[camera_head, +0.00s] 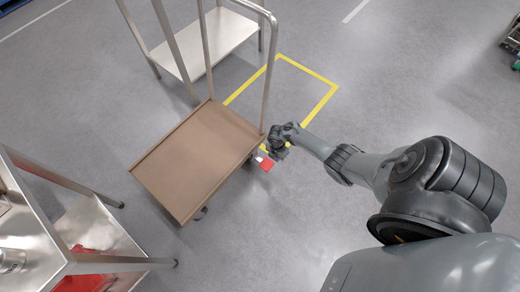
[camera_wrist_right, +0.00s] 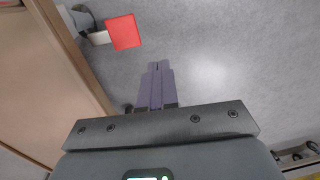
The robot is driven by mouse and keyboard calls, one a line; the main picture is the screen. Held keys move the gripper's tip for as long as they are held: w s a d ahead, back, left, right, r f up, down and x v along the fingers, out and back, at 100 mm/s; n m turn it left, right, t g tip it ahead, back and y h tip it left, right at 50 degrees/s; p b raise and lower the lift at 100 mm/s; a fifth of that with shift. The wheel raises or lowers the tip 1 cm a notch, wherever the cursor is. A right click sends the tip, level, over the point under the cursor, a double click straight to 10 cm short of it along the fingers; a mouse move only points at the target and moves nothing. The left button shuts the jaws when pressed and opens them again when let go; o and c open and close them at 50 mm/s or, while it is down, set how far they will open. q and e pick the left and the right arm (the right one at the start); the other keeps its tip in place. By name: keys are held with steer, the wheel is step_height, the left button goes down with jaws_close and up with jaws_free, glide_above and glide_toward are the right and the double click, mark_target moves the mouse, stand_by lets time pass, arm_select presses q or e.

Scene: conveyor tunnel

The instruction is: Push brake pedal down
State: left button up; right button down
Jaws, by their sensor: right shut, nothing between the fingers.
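The brake pedal is the small red plate (camera_head: 266,165) at the right corner of a brown cart (camera_head: 196,158), low near the floor. In the right wrist view the red pedal (camera_wrist_right: 124,32) shows at the upper left, with a white piece beside it and the cart's edge to its left. My right gripper (camera_head: 277,154) is beside the cart corner, just above the pedal in the head view. In the wrist view its fingers (camera_wrist_right: 158,66) are together and empty, apart from the pedal in the picture. My left gripper is not in view.
The cart has a tall metal handle frame (camera_head: 207,50). A yellow floor outline (camera_head: 333,90) lies behind it. A metal shelf (camera_head: 60,225) holding red items stands at the lower left, and a metal table (camera_head: 213,42) stands at the back. Floor right of the cart is open.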

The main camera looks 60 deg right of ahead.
mark_target(269, 167)
steer(key=shift+t, duration=0.5)
steer(key=w+f+b, duration=0.1)
steer(key=f+b, duration=0.3)
steer(key=f, duration=0.1)
steer(key=w+f+b, duration=0.2)
steer(key=f+b, duration=0.3)
steer(key=w+d+f+b, duration=0.1)
steer(key=f+b, duration=0.4)
steer(key=shift+w+f, duration=0.3)
steer(key=shift+w, duration=0.05)
steer(key=shift+f+b, duration=0.3)
steer(key=shift+b, duration=0.05)
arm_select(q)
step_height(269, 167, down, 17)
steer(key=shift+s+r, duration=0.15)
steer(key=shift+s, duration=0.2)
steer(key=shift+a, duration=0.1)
arm_select(e)
steer(key=shift+f, duration=0.1)
